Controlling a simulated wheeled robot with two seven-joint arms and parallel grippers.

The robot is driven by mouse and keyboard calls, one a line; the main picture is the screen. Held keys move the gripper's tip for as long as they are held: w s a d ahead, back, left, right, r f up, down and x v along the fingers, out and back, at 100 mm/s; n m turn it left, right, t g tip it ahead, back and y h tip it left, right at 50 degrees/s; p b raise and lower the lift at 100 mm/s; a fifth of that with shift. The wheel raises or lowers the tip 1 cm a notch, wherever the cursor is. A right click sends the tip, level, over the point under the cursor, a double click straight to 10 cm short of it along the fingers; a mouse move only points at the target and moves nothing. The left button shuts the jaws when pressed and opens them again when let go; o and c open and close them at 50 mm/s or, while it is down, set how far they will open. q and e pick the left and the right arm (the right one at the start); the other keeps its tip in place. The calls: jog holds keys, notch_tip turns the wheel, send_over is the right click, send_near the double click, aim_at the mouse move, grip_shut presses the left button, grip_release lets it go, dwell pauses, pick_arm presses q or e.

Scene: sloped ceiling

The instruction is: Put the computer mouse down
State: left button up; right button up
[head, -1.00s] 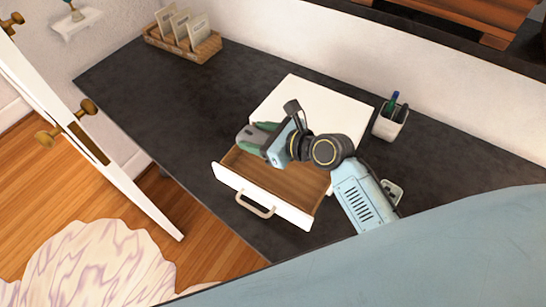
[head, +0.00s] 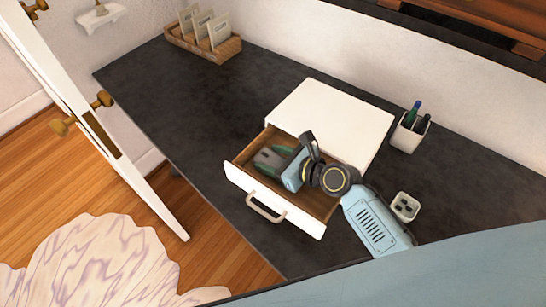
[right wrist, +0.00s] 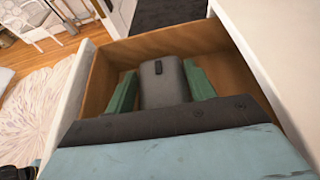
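The grey computer mouse (head: 268,157) is inside the open drawer, between the green fingers of my right gripper (head: 278,160). In the right wrist view the mouse (right wrist: 163,84) shows its dark scroll wheel, and the fingers (right wrist: 160,92) lie close along both its sides, shut on it. Whether the mouse touches the drawer floor I cannot tell. The drawer (head: 300,217) has a white front and wooden inside, and belongs to a white box unit (head: 335,115) on the dark desk. My left gripper is not in view.
A wooden card holder (head: 205,45) is at the far left of the desk (head: 180,110). The desk left of the drawer is clear.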

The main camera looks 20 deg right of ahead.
jog(key=o, duration=0.4)
jog(key=shift+r, duration=0.25)
jog(key=p+v, duration=0.1)
jog(key=v, duration=1.1)
jog(key=shift+f, duration=0.1)
